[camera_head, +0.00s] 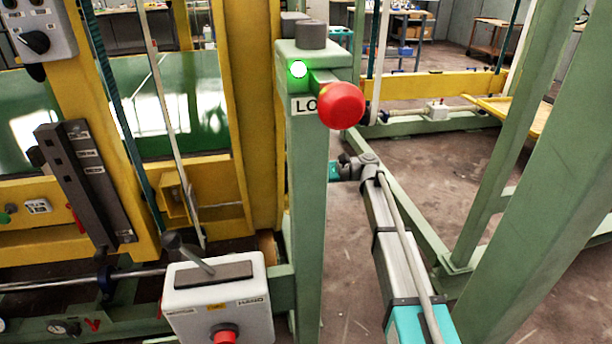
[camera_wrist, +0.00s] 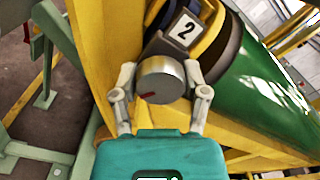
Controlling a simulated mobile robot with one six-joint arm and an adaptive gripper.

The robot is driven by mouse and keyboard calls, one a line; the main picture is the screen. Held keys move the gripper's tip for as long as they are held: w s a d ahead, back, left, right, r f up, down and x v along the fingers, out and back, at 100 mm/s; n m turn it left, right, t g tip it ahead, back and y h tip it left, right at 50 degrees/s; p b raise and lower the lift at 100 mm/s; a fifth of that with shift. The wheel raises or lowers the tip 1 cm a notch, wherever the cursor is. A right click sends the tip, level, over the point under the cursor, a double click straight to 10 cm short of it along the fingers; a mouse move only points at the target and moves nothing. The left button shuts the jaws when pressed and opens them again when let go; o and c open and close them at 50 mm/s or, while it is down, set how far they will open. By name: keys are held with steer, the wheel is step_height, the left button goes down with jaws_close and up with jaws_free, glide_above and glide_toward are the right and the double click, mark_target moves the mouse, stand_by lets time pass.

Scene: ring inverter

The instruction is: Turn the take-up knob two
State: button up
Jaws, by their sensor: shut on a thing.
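The take-up knob two (camera_wrist: 158,86) is a round grey metal knob with a short red mark on its face, in the middle of the wrist view. The red mark points to the lower left in the picture. In the head view the knob is hidden, and my gripper is mostly hidden behind the green post.
A grey control box (camera_head: 218,296) is at the lower left. A green roller (camera_wrist: 265,95) lies right of the knob.

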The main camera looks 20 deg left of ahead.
steer(key=shift+s, duration=0.2)
steer(key=o, duration=1.2)
steer(key=shift+c, duration=0.2)
steer(key=shift+w, duration=0.1)
steer(key=shift+w+d, duration=0.1)
steer(key=shift+w, duration=0.05)
steer(key=v, duration=1.1)
steer(key=shift+w+d, duration=0.2)
steer(key=shift+d, duration=0.1)
steer(key=shift+f, duration=0.1)
